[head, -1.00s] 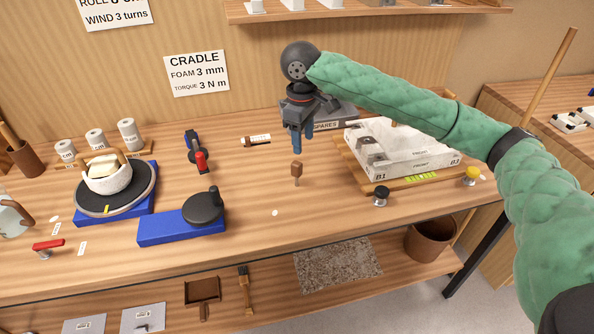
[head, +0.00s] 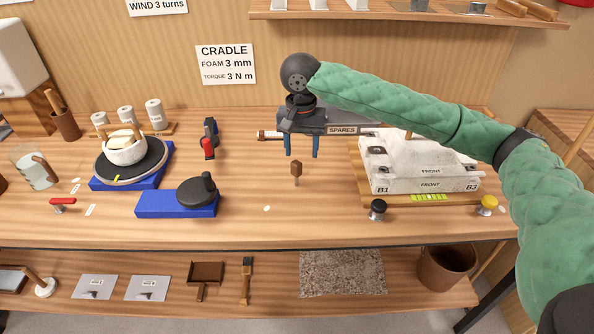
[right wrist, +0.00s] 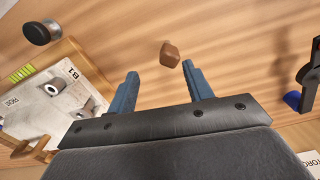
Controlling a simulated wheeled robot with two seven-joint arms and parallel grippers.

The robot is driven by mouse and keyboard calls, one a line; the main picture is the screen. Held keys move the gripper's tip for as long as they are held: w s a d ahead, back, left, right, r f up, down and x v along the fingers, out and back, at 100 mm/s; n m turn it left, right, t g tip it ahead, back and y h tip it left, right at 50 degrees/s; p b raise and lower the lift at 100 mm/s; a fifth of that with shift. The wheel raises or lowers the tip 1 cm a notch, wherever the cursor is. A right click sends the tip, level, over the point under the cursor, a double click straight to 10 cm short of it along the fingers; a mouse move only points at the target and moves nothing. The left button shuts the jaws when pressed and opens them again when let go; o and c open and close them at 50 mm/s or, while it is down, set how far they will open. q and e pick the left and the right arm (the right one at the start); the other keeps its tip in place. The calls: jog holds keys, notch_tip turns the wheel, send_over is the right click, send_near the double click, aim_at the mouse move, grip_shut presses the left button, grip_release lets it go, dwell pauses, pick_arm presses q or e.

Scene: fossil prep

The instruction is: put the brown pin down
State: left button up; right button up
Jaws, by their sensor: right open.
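The brown pin (head: 296,168) stands upright on the wooden bench, its brown head up on a thin shank. My right gripper (head: 302,154) is open and empty, with its blue fingers pointing down just above and behind the pin in the head view. In the right wrist view the pin's brown head (right wrist: 170,54) shows just beyond the gap between the two fingertips (right wrist: 160,70), apart from both. My left gripper is out of view.
The white block marked FRONT (head: 430,181) sits on a wooden board to the right, with a black knob (head: 377,209) near its left corner. A blue base with a dark disc (head: 178,203) lies left. The bench around the pin is clear.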

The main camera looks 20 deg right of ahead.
aim_at(296, 162)
jog(key=m, duration=0.3)
jog(key=shift+a, duration=0.15)
jog(key=m, duration=0.3)
jog(key=shift+w+a, duration=0.1)
jog(key=shift+a, duration=0.05)
jog(key=shift+m, duration=0.5)
jog(key=shift+f+p, duration=0.3)
jog(key=shift+f, duration=1)
jog(key=f, duration=0.1)
jog(key=f+p, duration=0.1)
jog(key=f, duration=0.3)
jog(key=shift+w+a+f+p, duration=0.1)
jog(key=shift+w+a+p, duration=0.15)
jog(key=shift+p, duration=0.15)
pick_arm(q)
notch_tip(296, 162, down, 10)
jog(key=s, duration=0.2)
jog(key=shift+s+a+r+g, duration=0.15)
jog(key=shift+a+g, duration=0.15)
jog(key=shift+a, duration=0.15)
pick_arm(e)
grip_shut()
